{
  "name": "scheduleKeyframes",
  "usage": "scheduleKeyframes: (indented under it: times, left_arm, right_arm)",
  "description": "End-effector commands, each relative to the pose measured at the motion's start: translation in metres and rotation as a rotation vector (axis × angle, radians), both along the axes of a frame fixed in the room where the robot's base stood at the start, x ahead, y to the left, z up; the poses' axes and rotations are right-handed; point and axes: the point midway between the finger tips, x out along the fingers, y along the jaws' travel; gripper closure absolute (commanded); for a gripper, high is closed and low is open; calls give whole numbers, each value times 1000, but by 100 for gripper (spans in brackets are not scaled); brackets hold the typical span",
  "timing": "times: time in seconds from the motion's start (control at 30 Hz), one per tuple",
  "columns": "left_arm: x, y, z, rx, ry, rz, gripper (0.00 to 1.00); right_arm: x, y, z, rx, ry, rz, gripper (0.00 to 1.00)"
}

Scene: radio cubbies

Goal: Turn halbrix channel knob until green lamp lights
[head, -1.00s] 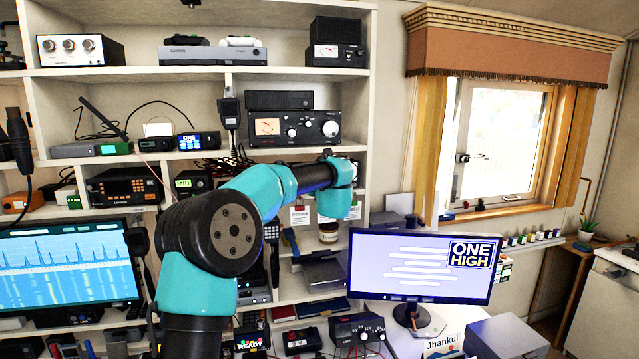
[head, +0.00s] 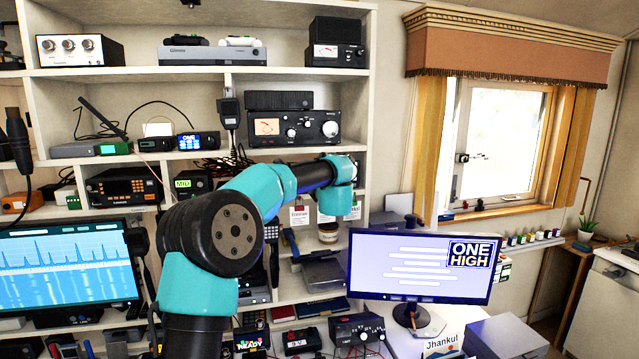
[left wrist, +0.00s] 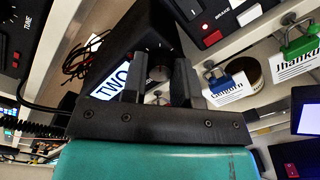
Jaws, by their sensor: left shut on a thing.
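My left gripper (left wrist: 160,74) shows in the left wrist view, with its two dark fingers shut on a small knob (left wrist: 159,72) on the face of a black box (left wrist: 148,38). A label or screen reading "TWO" (left wrist: 112,86) is beside the left finger. In the head view my teal arm stands in front of the shelves; the gripper and the knob are hidden there. I cannot read the name halbrix on anything. I cannot make out a lit green lamp on the gripped box. My right gripper is not in view.

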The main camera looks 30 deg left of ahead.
Motion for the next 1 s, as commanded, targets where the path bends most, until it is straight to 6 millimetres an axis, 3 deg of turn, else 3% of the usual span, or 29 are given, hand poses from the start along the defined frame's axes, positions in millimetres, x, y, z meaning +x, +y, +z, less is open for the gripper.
scheduleKeyframes:
  times: [0.57, 0.6, 0.83, 1.0]
  left_arm:
    - [0, 0, 1, 40, 38, -1, 96]
    - [0, 0, 1, 40, 38, -1, 71]
    - [0, 0, 0, 39, 38, 0, 49]
    - [0, 0, 0, 39, 38, 0, 47]
  right_arm:
    - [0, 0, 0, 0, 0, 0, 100]
    - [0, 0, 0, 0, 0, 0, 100]
    - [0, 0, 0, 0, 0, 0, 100]
    - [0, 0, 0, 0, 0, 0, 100]
